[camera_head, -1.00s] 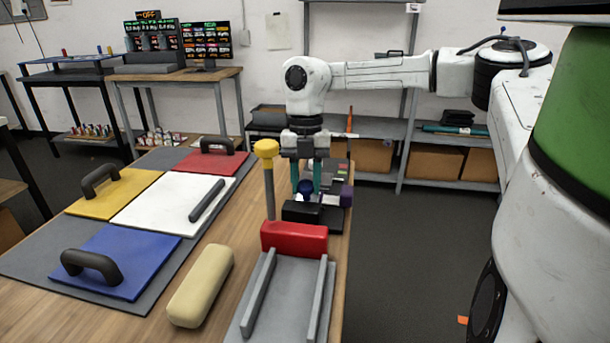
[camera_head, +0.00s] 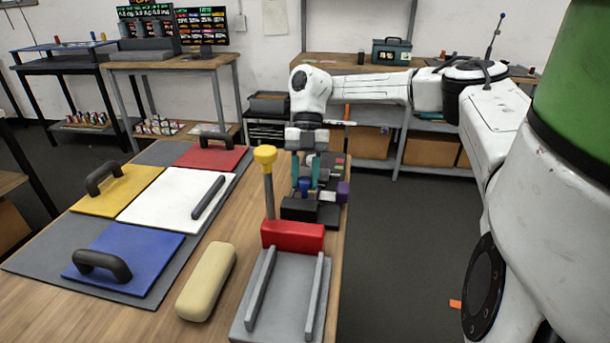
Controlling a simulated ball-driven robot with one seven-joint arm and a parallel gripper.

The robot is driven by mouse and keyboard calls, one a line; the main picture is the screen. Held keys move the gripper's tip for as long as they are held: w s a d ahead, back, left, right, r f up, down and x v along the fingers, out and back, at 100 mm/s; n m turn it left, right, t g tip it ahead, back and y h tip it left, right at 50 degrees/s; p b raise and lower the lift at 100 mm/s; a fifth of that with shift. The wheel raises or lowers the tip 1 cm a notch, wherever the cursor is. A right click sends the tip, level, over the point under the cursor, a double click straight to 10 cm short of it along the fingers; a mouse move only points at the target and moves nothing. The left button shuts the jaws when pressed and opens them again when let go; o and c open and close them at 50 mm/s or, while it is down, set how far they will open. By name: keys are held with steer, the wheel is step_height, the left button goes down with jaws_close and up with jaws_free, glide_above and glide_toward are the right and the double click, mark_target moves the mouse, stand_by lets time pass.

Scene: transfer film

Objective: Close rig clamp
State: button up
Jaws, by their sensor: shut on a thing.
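My gripper (camera_head: 305,182) hangs from my arm over the far right part of the wooden table, pointing down. Its two teal fingers are closed on a small blue piece (camera_head: 304,186) of a dark rig (camera_head: 327,212). The rig has a black block in front and a purple part (camera_head: 342,192) at its right. The fingers partly hide the blue piece, and I cannot tell the clamp's exact position. Nearer me, a red block (camera_head: 293,236) stands at the end of a grey channel (camera_head: 285,295). An upright rod with a yellow knob (camera_head: 265,155) stands beside the red block.
A grey mat on the left of the table bears red, yellow, white and blue panels (camera_head: 128,258) with dark handles. A cream rounded bar (camera_head: 207,282) lies between the mat and the channel. Shelves with boxes stand behind. Open floor (camera_head: 400,260) lies right of the table.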

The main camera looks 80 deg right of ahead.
steer(key=o, duration=1)
steer(key=shift+o, duration=0.2)
steer(key=shift+d+r, duration=0.1)
steer(key=s+v, duration=0.1)
steer(key=v, duration=0.9)
steer(key=shift+w+r, duration=0.3)
steer(key=shift+w, duration=0.25)
steer(key=shift+d, duration=0.1)
